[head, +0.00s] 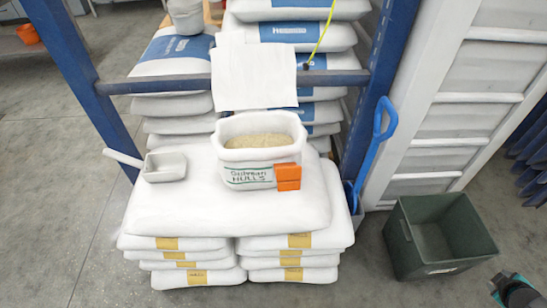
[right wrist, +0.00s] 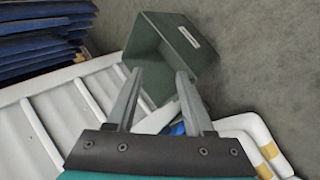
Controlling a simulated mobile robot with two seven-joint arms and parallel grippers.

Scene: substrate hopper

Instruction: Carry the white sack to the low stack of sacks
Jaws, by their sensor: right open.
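A large plain white sack (head: 200,208) lies flat across the top of the low stack of sacks (head: 315,240), which has tan labels on its front edges. It touches the stack's upper sacks on both sides. The low stack also shows at the lower right of the right wrist view (right wrist: 262,150). My right gripper (head: 500,290) is at the bottom right corner of the head view, well away from the sack. In the right wrist view its two fingers (right wrist: 158,74) are apart with nothing between them. My left gripper is not in view.
An open bin of hulls (head: 262,178) with an orange clip and a white scoop (head: 165,166) rest on the sack. A blue frame (head: 150,84) and taller blue-labelled sacks (head: 180,50) stand behind. A blue shovel (head: 370,150) and green crate (head: 400,240) are right. Left floor is clear.

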